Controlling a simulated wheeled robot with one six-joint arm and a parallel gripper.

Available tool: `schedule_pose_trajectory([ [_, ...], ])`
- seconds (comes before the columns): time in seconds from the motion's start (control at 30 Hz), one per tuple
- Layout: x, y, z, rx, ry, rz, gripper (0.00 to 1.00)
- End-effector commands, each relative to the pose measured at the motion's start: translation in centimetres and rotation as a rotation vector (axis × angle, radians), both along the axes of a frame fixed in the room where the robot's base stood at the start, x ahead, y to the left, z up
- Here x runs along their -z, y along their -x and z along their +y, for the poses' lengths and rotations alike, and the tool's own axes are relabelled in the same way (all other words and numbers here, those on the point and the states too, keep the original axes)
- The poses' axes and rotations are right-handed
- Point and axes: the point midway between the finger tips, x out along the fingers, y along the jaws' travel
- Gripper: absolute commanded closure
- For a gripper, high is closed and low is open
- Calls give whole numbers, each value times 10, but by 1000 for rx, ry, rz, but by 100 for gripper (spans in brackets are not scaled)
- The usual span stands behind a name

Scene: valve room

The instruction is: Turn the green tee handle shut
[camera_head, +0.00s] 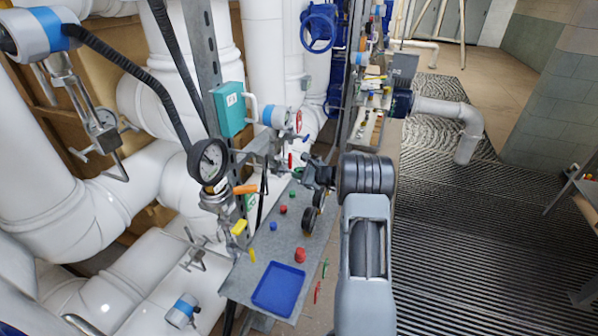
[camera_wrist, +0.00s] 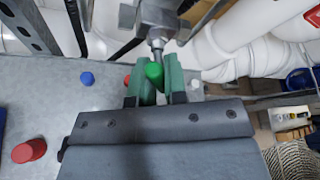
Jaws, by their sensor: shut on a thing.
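The green tee handle (camera_wrist: 154,72) shows in the wrist view as a rounded green end on a metal stem below a grey valve body (camera_wrist: 157,15). My gripper (camera_wrist: 156,86) has its two green-grey fingers on either side of the handle, shut on it. In the head view my gripper (camera_head: 308,173) is at the pipework above the far part of the metal shelf. There the handle is largely hidden by my gripper and I cannot make out its angle.
The grey shelf (camera_head: 243,279) holds a blue tray (camera_head: 280,288), a red knob (camera_head: 300,255) and several small coloured caps. A pressure gauge (camera_head: 209,161) and an orange handle (camera_head: 245,189) stand left of my arm. White pipes crowd the left; the ridged floor (camera_head: 460,240) is open on the right.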

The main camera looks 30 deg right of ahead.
Motion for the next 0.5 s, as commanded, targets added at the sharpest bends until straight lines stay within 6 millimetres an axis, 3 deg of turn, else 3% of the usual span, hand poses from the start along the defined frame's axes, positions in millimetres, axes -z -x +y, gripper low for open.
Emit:
schedule_pose_trajectory([
  [0.5,-2,0,0,0,-305,279,100],
])
